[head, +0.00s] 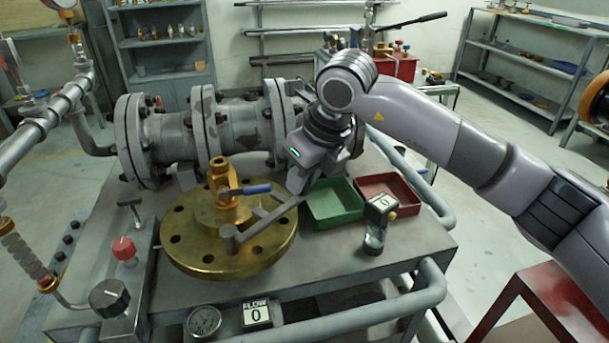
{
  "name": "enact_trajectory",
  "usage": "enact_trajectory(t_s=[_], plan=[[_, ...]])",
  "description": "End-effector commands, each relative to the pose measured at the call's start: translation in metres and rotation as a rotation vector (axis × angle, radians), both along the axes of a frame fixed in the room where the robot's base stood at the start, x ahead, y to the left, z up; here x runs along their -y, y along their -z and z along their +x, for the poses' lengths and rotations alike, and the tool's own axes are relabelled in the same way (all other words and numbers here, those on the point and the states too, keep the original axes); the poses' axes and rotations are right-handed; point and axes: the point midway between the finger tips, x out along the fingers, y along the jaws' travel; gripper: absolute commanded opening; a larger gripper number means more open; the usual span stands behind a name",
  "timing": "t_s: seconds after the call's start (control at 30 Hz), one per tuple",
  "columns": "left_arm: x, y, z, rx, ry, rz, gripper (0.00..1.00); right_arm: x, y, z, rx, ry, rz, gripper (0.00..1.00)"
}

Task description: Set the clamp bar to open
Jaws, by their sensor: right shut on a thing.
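The grey clamp bar (265,222) lies over the round brass flange (190,255), running from a short grey post at the flange's front up and right to my gripper. My right gripper (298,188) comes down from above and is shut on the bar's far right end. The fingertips are small and partly hidden, so the exact contact is hard to see. A brass valve fitting (220,180) with a blue-handled lever (248,190) stands on the flange beside the bar. My left gripper is not in view.
A large grey flanged pipe (175,135) runs behind the flange. A red button (123,248), a black knob (109,297) and a gauge (204,321) line the front left.

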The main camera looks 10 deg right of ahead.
Motion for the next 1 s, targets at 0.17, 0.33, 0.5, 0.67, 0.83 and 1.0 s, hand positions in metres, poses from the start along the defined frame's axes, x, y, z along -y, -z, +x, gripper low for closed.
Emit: enact_trajectory(t_s=[0.17,0.33,0.5,0.67,0.83,1.0], plan=[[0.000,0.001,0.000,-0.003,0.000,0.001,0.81,0.000,0.000,0.000,-0.001,-0.001,-0.001,0.32],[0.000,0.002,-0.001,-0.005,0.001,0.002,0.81,0.000,0.000,0.000,0.000,0.000,0.000,0.32],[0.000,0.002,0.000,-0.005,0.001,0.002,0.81,0.001,-0.003,-0.001,0.001,0.000,0.001,0.32],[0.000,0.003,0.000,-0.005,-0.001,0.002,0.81,0.005,-0.023,-0.007,0.005,-0.001,0.000,0.32],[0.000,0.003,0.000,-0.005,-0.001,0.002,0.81,0.012,-0.049,-0.015,0.004,0.000,-0.001,0.32],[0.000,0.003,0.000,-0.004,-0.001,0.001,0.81,0.016,-0.064,-0.021,0.001,0.000,-0.001,0.32]])
